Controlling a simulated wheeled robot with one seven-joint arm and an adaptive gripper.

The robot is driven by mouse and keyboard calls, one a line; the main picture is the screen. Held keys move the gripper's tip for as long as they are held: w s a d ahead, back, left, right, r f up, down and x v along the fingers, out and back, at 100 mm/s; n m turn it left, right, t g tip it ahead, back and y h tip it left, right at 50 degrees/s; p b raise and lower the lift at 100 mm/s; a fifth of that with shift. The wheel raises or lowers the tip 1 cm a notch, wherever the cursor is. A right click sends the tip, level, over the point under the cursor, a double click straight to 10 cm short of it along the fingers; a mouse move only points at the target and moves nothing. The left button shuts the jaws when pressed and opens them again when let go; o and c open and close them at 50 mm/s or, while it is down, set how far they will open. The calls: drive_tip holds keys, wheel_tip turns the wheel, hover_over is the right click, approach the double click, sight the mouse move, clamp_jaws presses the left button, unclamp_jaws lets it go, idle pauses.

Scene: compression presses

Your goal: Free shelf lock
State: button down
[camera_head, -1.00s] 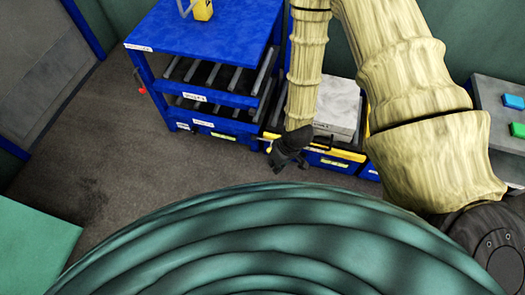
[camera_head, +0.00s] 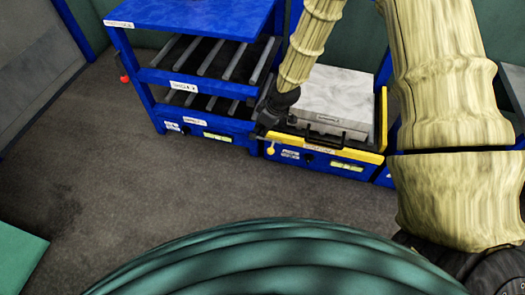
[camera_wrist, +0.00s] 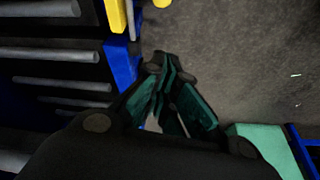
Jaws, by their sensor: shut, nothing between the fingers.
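A blue shelf unit (camera_head: 205,79) with roller shelves stands at the upper left of the head view. To its right is a low blue bay with a yellow-edged shelf (camera_head: 362,155) carrying a grey block (camera_head: 338,97). A small yellow knob (camera_head: 270,149) hangs at that bay's front left corner; I cannot tell for sure that it is the lock. A red knob (camera_head: 124,78) sits on the shelf unit's left post. My gripper (camera_head: 262,130) is shut and empty, just above the yellow knob, with contact unclear. In the wrist view the gripper's fingertips (camera_wrist: 167,66) are close together, beside yellow parts (camera_wrist: 117,15).
The dark floor (camera_head: 150,185) in front of the shelves is clear. A green surface (camera_head: 18,262) lies at the lower left. Rollers (camera_wrist: 62,84) fill the left of the wrist view. A black handle (camera_head: 318,132) runs along the block's front.

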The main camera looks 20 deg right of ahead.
drive_tip(key=shift+w+d+f+n+b, duration=0.15)
drive_tip(key=shift+w+b, duration=0.1)
drive_tip(key=shift+w, duration=0.2)
drive_tip(key=shift+w+d+f+n+b, duration=0.1)
drive_tip(key=shift+w+n+b, duration=0.1)
drive_tip(key=shift+w, duration=0.2)
wheel_tip(320, 180, down, 10)
drive_tip(key=b, duration=0.7)
drive_tip(key=shift+s+b, duration=0.2)
drive_tip(key=shift+b, duration=0.2)
drive_tip(key=shift+d, duration=0.15)
